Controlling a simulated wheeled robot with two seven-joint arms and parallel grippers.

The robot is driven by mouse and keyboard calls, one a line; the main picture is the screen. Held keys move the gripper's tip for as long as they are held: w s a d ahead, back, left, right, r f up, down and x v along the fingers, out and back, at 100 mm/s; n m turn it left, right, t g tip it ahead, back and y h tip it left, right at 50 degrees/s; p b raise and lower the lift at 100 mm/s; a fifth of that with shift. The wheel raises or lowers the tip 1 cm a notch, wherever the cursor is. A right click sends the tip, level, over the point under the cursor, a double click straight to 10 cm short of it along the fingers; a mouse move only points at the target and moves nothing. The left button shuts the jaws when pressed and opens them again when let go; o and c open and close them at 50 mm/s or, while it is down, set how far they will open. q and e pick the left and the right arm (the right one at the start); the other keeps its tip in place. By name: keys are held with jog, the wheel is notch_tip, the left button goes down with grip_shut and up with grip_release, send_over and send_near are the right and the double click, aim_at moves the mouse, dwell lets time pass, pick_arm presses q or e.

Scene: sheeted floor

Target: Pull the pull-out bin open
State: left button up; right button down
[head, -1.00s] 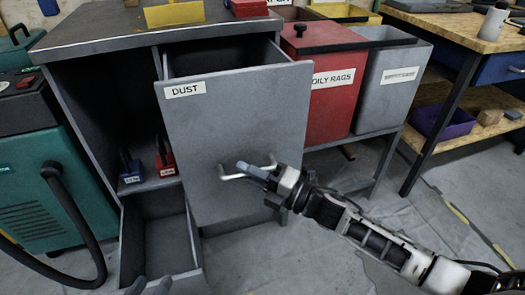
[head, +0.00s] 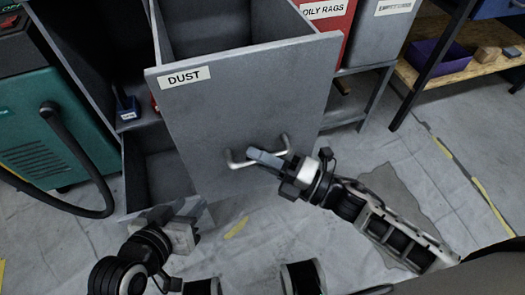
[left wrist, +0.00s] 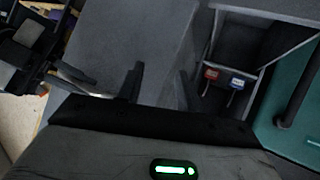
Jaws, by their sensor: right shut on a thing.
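The pull-out bin (head: 215,110) is a grey box with a tall front panel labelled DUST. It stands out from its cabinet, and its open top shows. A silver bar handle (head: 235,160) sits on the front panel. My right gripper (head: 265,158) is shut on the handle's middle. My left gripper (head: 190,225) is low in front of the cabinet, left of the handle and apart from the panel. In the left wrist view its fingers (left wrist: 160,85) are spread with nothing between them, and a grey panel shows beyond them.
A lower open grey compartment (head: 160,180) is left of the bin. A teal machine with a black hose (head: 75,150) stands further left. A red OILY RAGS bin (head: 322,35) and a grey bin (head: 385,35) stand behind right. The sheeted floor in front is mostly clear.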

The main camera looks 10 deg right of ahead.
jog(key=c, duration=1.5)
grip_release()
jog(key=shift+o, duration=0.2)
pick_arm(q)
jog(key=shift+s+d, duration=0.1)
jog(key=shift+s, duration=0.15)
jog(key=shift+w+a+f+p, duration=0.1)
jog(key=shift+a+f+p, duration=0.15)
jog(key=shift+p, duration=0.1)
pick_arm(e)
jog(key=v, duration=1.6)
pick_arm(q)
jog(key=shift+r, duration=0.1)
pick_arm(e)
jog(key=shift+r, duration=0.1)
